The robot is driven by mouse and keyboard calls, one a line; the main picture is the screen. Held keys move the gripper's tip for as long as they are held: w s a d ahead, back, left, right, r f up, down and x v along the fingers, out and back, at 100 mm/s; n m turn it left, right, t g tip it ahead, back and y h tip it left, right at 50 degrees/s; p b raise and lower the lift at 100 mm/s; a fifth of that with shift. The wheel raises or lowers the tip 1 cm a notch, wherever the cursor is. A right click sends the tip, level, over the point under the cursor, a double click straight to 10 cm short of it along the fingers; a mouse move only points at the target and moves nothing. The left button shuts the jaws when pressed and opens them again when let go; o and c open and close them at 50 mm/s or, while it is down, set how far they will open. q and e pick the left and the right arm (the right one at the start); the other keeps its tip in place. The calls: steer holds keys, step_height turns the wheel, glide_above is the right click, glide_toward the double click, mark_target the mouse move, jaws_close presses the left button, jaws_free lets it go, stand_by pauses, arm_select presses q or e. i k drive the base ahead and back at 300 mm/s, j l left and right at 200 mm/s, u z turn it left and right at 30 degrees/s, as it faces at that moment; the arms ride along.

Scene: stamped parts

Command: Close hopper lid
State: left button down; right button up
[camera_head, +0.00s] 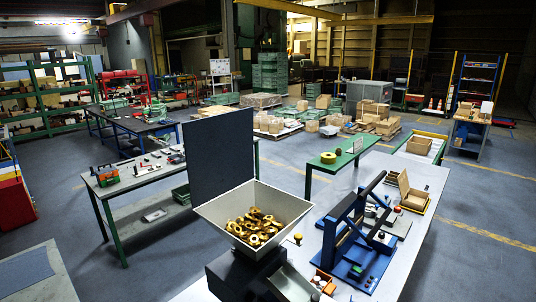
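The hopper (220,216) is a pale, open-topped bin on a dark base at the lower middle of the head view. Several brass-coloured parts (257,227) lie inside it. Its lid (218,152) is a dark grey square panel standing upright along the hopper's back left edge, so the hopper is open. Neither of my grippers shows in the view.
A blue press-like fixture (347,240) stands on the pale bench (416,178) right of the hopper. A metal chute (291,284) is in front of the hopper. A small orange tray (323,281) lies beside it. A green-legged table (133,178) stands behind left.

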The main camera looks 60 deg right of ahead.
mark_target(219, 149)
steer(key=i+z, duration=0.25)
steer(key=z, duration=0.25)
steer(key=i+j+z, duration=0.15)
steer(key=z, duration=0.35)
steer(key=i+j+z, duration=0.2)
steer(key=z, duration=0.25)
steer(key=i+j+z, duration=0.2)
steer(key=z, duration=0.3)
steer(key=i+j+z, duration=0.1)
steer(key=j+z, duration=0.4)
steer(key=i+j+z, duration=0.15)
steer(key=j+z, duration=1.1)
steer(key=j, duration=0.2)
steer(key=i+j, duration=0.1)
steer(key=j, duration=0.2)
steer(key=i+j, duration=0.15)
steer(key=j, duration=0.15)
steer(key=k+l, duration=0.1)
steer(key=l, duration=0.15)
steer(key=k+l, duration=0.35)
steer(key=k+j, duration=0.15)
steer(key=k, duration=0.15)
steer(key=z, duration=0.05)
